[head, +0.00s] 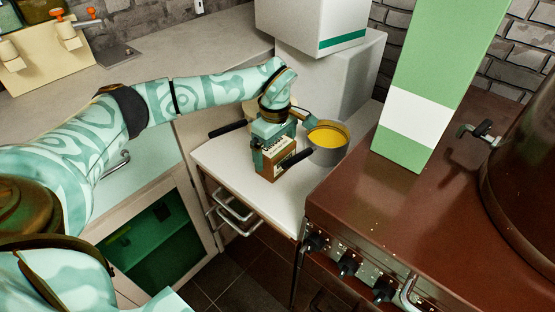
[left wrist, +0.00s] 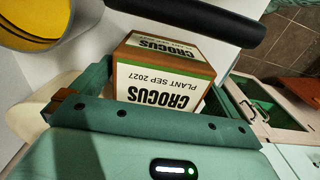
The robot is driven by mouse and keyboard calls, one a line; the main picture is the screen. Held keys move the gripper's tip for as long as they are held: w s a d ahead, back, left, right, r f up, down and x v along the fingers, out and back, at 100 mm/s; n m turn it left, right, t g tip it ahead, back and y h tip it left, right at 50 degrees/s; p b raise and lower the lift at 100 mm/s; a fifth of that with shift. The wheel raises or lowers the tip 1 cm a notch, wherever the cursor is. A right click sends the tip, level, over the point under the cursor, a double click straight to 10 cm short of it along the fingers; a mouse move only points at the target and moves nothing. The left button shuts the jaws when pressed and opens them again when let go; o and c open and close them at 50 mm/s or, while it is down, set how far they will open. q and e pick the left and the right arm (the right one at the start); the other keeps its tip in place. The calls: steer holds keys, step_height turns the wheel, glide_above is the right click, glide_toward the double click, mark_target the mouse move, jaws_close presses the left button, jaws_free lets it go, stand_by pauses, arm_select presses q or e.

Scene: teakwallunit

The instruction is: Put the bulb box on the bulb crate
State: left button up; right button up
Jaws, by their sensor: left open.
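The bulb box is a small brown box with white CROCUS labels. It stands on the white counter in the head view (head: 276,163) and shows close up in the left wrist view (left wrist: 165,75). My left gripper (head: 274,143) is over the box from above. In the left wrist view the open jaws (left wrist: 160,95) lie either side of the box, and whether they touch it I cannot tell. The gripper hides part of the box's top and back. I cannot pick out a bulb crate for sure. My right gripper is not in view.
A grey pot (head: 334,155) with yellow contents stands close to the box, a black handle (head: 300,160) beside it. A white box with a green stripe (head: 308,30) sits on a pale block (head: 345,75) behind. A tall green and white carton (head: 412,108) stands on the brown stove (head: 400,215).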

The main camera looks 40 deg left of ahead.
arm_select(q)
steer(key=shift+r, duration=0.1)
steer(key=c, duration=1)
